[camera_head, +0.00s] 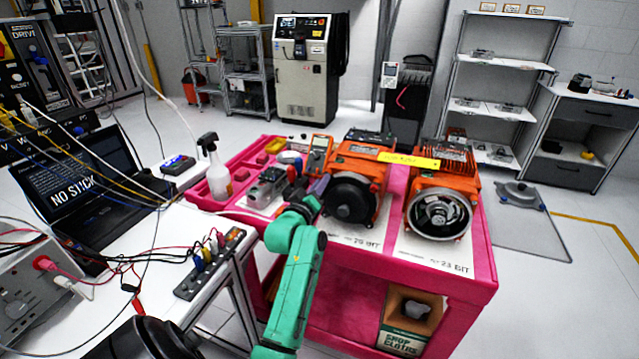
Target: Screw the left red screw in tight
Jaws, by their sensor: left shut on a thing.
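Two orange servo motors stand side by side on the pink cart. The left motor (357,182) has a black round end cover, and the right motor (441,200) has an open silvery round end. My left gripper (303,203) is dark and small, at the end of my green arm. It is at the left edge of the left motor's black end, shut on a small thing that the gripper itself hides. I cannot make out the left red screw. Whether the gripper touches the motor is unclear. My right gripper is not in view.
The pink cart (470,285) has a pink tray of tools and parts left of the motors. A spray bottle (215,168) stands at its left end. A white bench with a laptop (75,185) and loose cables is at left. Floor at right is mostly clear.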

